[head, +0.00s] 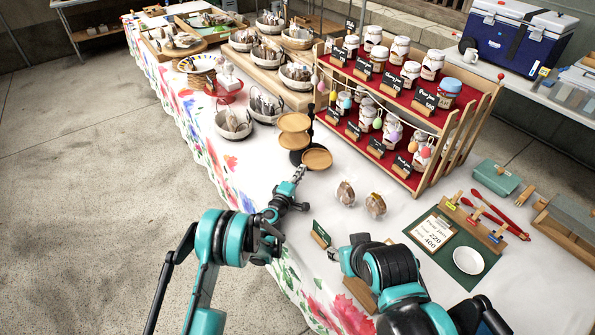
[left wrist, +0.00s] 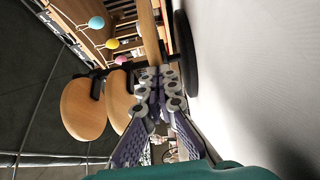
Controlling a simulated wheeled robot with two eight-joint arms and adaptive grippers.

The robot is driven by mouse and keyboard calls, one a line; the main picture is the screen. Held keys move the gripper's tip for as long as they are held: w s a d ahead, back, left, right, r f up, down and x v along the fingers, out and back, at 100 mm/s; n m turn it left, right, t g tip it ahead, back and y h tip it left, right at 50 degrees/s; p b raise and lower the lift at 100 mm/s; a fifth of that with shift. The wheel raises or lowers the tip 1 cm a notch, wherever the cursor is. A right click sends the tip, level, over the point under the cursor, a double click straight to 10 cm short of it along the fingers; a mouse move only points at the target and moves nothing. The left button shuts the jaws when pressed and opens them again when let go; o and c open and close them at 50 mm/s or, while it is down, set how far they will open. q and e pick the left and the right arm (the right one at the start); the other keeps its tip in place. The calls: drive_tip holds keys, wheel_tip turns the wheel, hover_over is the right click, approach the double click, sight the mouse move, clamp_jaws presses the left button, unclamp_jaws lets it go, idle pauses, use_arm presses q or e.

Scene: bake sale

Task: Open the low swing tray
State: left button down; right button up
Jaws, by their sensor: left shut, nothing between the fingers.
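A black stand with round wooden swing trays is on the white tablecloth in the head view. The low swing tray (head: 317,159) juts toward the front right of the post, just above the black base (left wrist: 187,55). Two higher trays (head: 294,122) (head: 293,141) are stacked to the left. My left gripper (head: 299,173) is shut and empty beside the low tray's near left edge; contact is unclear. In the left wrist view its closed fingertips (left wrist: 158,76) are close to the low tray's edge (left wrist: 149,35).
Two wrapped bags (head: 346,193) stand in front of the trays. A red-stepped jar rack (head: 410,105) with hanging eggs is close behind, on the right. Bowls (head: 233,123) are at the left. A small sign (head: 321,234) stands near the front edge.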

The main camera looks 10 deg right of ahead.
use_arm(q)
drive_tip(key=shift+s+d, duration=0.25)
drive_tip(key=shift+d, duration=0.4)
drive_tip(key=shift+s+d, duration=0.1)
drive_tip(key=shift+d, duration=0.45)
idle(1.2)
drive_tip(key=shift+a, duration=0.1)
idle(0.8)
